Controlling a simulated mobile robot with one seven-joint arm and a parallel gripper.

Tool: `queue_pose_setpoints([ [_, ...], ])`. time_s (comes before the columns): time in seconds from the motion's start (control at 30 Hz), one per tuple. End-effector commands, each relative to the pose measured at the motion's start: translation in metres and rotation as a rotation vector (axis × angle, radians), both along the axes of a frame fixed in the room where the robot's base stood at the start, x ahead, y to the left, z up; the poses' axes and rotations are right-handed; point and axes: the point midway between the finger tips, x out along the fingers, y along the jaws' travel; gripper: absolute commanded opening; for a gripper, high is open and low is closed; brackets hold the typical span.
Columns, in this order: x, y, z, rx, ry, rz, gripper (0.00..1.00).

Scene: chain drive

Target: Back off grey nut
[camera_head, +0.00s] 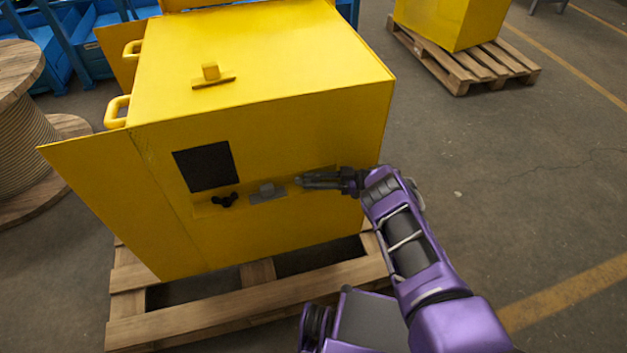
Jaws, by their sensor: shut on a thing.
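My gripper (301,182) reaches in from the right at the front of the yellow cabinet (270,233). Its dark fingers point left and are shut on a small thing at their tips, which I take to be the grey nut. The fingers largely hide it, so its shape and seating cannot be made out. Just left of the fingertips, a grey block (267,188) stands on a flat grey plate on the cabinet front. Whether the fingers touch that plate is too small to tell.
Left of the grey block are a black three-lobed knob (225,200) and a dark square opening (203,167). A yellow door (110,205) stands open at left. The cabinet sits on a wooden pallet (220,310).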

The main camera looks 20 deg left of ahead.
Motion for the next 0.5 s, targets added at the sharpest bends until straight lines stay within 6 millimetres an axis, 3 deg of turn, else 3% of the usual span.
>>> queue_pose_setpoints([
  [0.03,-0.0002,0.0,-0.0018,-0.003,0.001,-0.002,0.0],
  [0.07,-0.0002,0.0001,-0.0018,-0.003,0.001,-0.002,0.36],
  [0.13,-0.0002,0.0001,-0.0016,-0.003,0.001,-0.002,0.49],
  [0.5,0.0004,0.0005,0.0001,0.0,-0.001,-0.002,0.5],
])
